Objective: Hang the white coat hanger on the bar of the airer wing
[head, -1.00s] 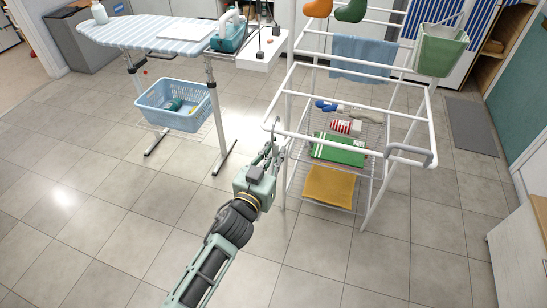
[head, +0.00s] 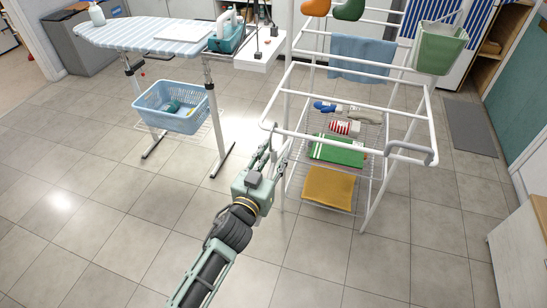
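My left gripper (head: 270,157) is just below the near left corner of the airer's raised wing. Its two fingers look spread apart, and I see nothing clearly between them. The airer wing (head: 347,146) is a white tube frame; its near bar runs from this corner to the right. A grey bracket-like piece (head: 410,153) sits at the right end of that bar. I cannot make out the white coat hanger; white tubing near the fingers makes that spot hard to read. My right gripper is out of view.
A blue towel (head: 361,58) hangs behind. An ironing board (head: 150,32) and a blue basket (head: 172,123) stand left. The near floor is clear.

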